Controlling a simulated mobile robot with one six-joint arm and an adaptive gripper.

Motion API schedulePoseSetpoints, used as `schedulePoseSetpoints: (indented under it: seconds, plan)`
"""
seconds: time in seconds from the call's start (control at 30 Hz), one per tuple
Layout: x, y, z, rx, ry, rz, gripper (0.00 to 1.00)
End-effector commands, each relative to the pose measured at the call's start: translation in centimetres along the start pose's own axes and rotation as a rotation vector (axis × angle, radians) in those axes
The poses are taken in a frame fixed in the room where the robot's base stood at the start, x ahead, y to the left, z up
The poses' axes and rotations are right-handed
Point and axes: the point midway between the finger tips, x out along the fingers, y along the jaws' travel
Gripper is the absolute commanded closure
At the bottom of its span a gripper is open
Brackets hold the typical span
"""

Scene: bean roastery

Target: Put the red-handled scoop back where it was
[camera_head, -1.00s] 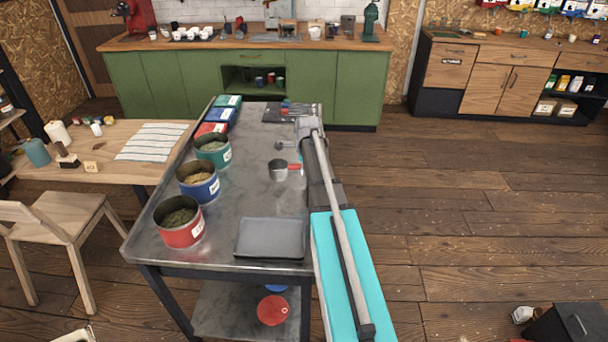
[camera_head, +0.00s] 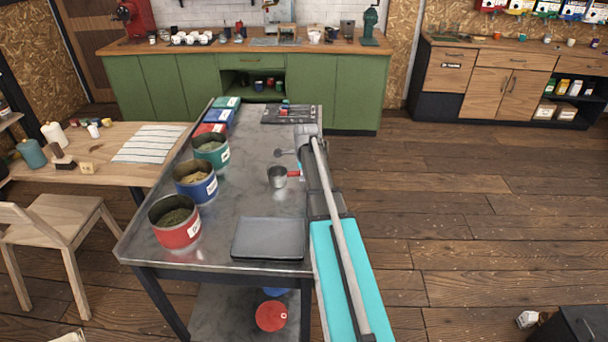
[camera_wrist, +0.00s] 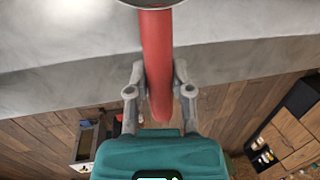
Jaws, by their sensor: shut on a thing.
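The scoop is a small metal cup (camera_head: 277,178) with a red handle (camera_head: 294,174) pointing right, at the right side of the metal table. In the wrist view the red handle (camera_wrist: 157,45) runs down between the fingers of my gripper (camera_wrist: 159,78), which is shut on it. The cup's rim shows at the top edge of that view. The handle sits over the table's edge region. In the head view my arm hides most of the gripper. I cannot tell whether the cup touches the tabletop.
A small dark spoon (camera_head: 285,153) lies just behind the scoop. A grey tray (camera_head: 268,239) is in front. Red (camera_head: 175,233), blue (camera_head: 196,190) and green (camera_head: 211,156) tins line the left side. A dark tool tray (camera_head: 285,121) lies at the back.

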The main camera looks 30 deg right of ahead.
Motion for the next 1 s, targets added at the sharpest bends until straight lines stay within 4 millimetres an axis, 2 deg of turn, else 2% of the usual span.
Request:
schedulePoseSetpoints:
  seconds: [0.1, 0.13, 0.3, 0.77, 1.0]
  plan:
    - [0.3, 0.1, 0.0, 0.0, 0.0, 0.0, 1.0]
    - [0.3, 0.1, 0.0, 0.0, 0.0, 0.0, 0.69]
    - [0.2, 0.1, 0.0, -0.001, 0.0, 0.0, 0.38]
    - [0.1, 0.0, 0.1, -0.001, 0.0, 0.0, 0.37]
    - [-0.9, 0.0, 0.1, -0.002, 0.0, 0.0, 0.37]
